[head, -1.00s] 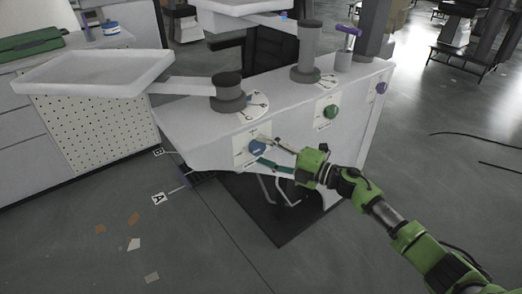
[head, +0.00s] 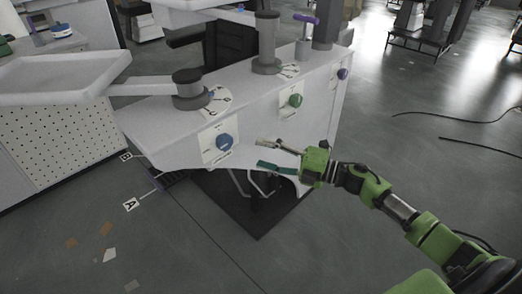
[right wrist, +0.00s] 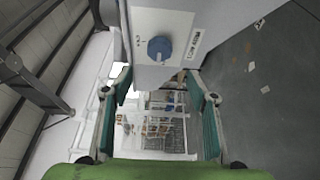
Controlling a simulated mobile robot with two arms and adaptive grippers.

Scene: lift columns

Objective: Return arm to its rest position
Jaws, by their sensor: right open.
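My right arm comes in from the lower right in the head view. Its green gripper (head: 277,158) is open and empty, in front of the white machine body (head: 172,129) and apart from the blue knob (head: 224,142). In the right wrist view the two teal fingers (right wrist: 160,92) are spread wide with nothing between them. The blue knob also shows there (right wrist: 159,49), on a white plate beyond the fingertips. My left gripper is not in view.
A green knob (head: 295,100) and a purple knob (head: 342,73) sit farther along the machine. A white tray (head: 60,88) on a swivel arm is at left. Dark cables (head: 470,146) lie on the floor at right. Open floor (head: 370,120) lies right of the machine.

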